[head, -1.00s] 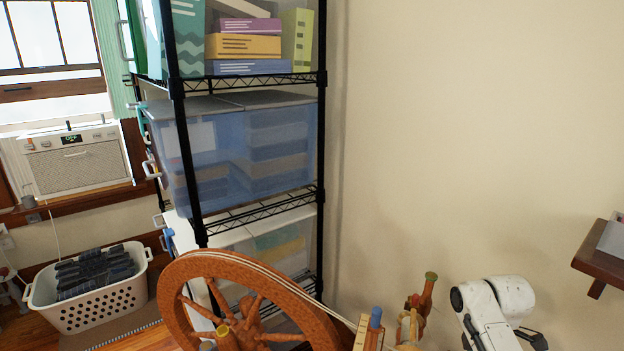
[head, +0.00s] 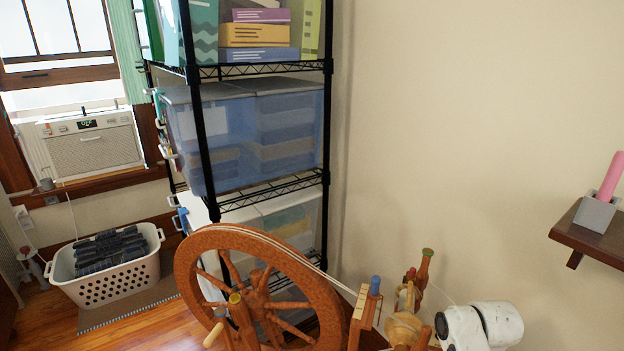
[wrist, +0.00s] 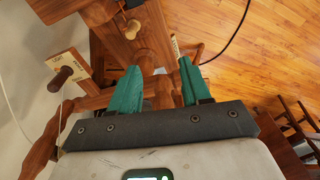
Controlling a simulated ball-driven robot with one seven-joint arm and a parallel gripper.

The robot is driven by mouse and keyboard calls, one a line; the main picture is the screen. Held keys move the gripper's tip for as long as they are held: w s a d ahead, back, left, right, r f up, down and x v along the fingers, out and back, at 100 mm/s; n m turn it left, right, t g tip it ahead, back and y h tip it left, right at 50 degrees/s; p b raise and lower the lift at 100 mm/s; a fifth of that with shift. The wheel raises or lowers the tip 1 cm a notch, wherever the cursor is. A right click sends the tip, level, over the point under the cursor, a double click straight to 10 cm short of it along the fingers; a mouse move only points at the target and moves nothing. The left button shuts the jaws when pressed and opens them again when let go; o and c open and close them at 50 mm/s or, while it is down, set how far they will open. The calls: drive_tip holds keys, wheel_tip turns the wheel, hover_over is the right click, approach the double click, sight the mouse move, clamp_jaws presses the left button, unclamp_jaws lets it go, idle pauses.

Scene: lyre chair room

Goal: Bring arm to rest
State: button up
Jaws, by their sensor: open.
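My gripper (wrist: 155,88) shows in the wrist view with its two teal fingers apart and nothing between them. Beyond the fingers are wooden parts of a spinning wheel (wrist: 120,50); I cannot tell whether the fingers touch them. In the head view my white arm shows at the bottom right, beside the spinning wheel (head: 262,238), which has a brown wooden rim and spokes. The gripper itself is not visible in the head view.
A black wire shelf (head: 327,120) holds a blue bin (head: 205,122) and boxes. A laundry basket (head: 118,285) stands on the floor at left. A wall shelf (head: 592,238) at right bears a grey holder (head: 596,212) with a pink object. Wooden chair parts (wrist: 300,125) show at right in the wrist view.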

drive_tip(key=s+a+f+m+p, duration=0.2)
drive_tip(key=s+a+m, duration=0.4)
drive_tip(key=s, duration=0.8)
drive_tip(key=s+d+r+m+p, duration=0.1)
drive_tip(key=s+r+m, duration=0.1)
drive_tip(key=s, duration=0.7)
drive_tip(key=s+d+r+m+h+p, duration=0.1)
drive_tip(key=s+r+m, duration=0.2)
drive_tip(key=s, duration=0.6)
drive_tip(key=shift+d+r+m+t, duration=0.3)
drive_tip(key=shift+r+m, duration=0.05)
drive_tip(key=shift+m, duration=0.55)
